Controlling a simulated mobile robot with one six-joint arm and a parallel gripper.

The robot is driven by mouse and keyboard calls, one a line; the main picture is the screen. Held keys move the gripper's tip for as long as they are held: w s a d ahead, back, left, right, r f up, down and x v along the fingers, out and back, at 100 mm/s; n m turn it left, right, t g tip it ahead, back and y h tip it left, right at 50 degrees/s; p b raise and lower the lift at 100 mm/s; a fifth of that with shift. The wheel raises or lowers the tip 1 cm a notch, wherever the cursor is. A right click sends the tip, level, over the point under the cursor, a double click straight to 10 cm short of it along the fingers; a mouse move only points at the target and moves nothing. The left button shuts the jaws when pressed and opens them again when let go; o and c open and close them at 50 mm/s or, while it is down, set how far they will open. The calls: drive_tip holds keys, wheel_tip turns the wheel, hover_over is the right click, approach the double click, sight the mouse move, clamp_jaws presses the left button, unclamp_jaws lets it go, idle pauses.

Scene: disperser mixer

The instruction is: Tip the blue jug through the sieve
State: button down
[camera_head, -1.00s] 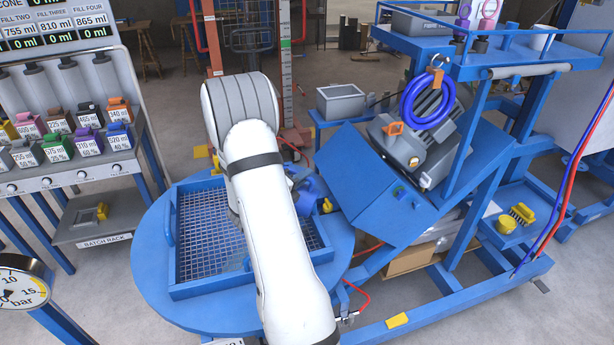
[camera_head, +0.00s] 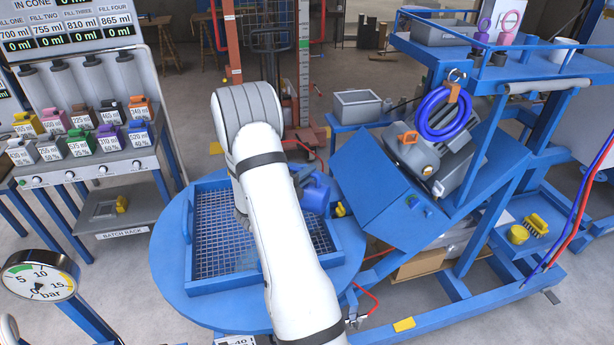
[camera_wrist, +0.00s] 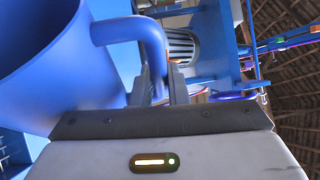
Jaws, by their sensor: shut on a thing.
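The blue jug (camera_head: 316,194) shows beside my white arm in the head view, above the right part of the sieve. In the wrist view the blue jug (camera_wrist: 70,65) fills the upper left, with its handle between my fingers. My gripper (camera_wrist: 162,88) is shut on that handle. In the head view my arm hides most of the gripper. The sieve (camera_head: 215,235) is a wire mesh in a blue rectangular frame on a round blue top. My arm covers its middle. The jug's contents are hidden, and I cannot tell its exact tilt.
A blue-framed mixer with a grey motor (camera_head: 440,150) and a hanging blue ring (camera_head: 424,118) stands right of the sieve. A rack (camera_head: 95,165) with several coloured containers is at the left. A pressure gauge (camera_head: 40,282) stands front left. A small yellow item (camera_head: 340,209) is at the sieve's right.

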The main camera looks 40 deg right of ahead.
drive_tip(key=shift+r, duration=0.7)
drive_tip(key=shift+f, duration=0.1)
